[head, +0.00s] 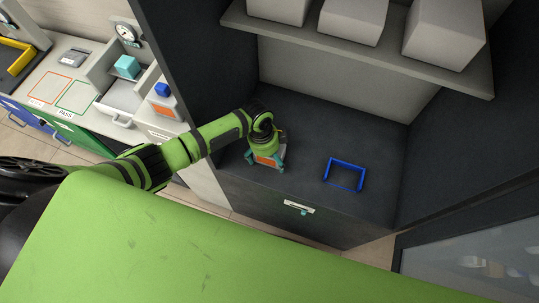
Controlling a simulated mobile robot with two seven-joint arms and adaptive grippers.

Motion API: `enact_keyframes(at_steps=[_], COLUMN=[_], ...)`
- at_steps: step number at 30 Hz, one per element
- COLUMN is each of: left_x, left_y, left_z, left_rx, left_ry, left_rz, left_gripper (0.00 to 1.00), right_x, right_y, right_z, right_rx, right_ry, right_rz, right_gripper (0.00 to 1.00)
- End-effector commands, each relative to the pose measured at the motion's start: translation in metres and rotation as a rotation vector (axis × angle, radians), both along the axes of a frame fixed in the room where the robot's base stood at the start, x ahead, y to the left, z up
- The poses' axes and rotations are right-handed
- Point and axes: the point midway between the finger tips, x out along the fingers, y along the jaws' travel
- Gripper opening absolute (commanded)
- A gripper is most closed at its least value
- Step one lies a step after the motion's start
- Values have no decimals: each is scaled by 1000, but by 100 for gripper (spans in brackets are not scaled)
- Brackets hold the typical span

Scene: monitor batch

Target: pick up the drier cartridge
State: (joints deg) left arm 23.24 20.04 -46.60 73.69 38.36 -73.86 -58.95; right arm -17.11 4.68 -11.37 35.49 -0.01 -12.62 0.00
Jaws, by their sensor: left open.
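My left gripper (265,162) is open and points down over the dark cabinet top, under the shelf. A small orange and pale thing (267,160) shows between its teal fingertips. It may be the drier cartridge, but the gripper hides most of it. I cannot tell whether the fingers touch it. My right gripper is not in view.
A blue rectangular frame (345,174) lies to the right on the cabinet top (310,140). Pale boxes (352,22) stand on the shelf (350,45) above. Dark side walls bound the space.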

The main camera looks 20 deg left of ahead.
Motion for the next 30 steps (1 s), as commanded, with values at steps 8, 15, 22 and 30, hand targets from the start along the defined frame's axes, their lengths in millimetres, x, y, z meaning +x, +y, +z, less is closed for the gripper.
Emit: enact_keyframes(at_steps=[8, 15, 22, 30], left_x=[0, 0, 0, 1], left_y=[-1, -1, -1, -1], left_z=[0, 0, 0, 22], left_rx=[-1, -1, -1, -3], left_ry=[0, 0, 0, -4], left_rz=[0, -1, 0, -1], left_gripper=[80, 40, 40, 40], right_x=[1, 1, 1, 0], right_y=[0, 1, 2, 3], right_z=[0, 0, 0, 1], right_rx=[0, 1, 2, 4], right_ry=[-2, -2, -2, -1], right_rz=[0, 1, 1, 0], right_gripper=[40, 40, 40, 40])
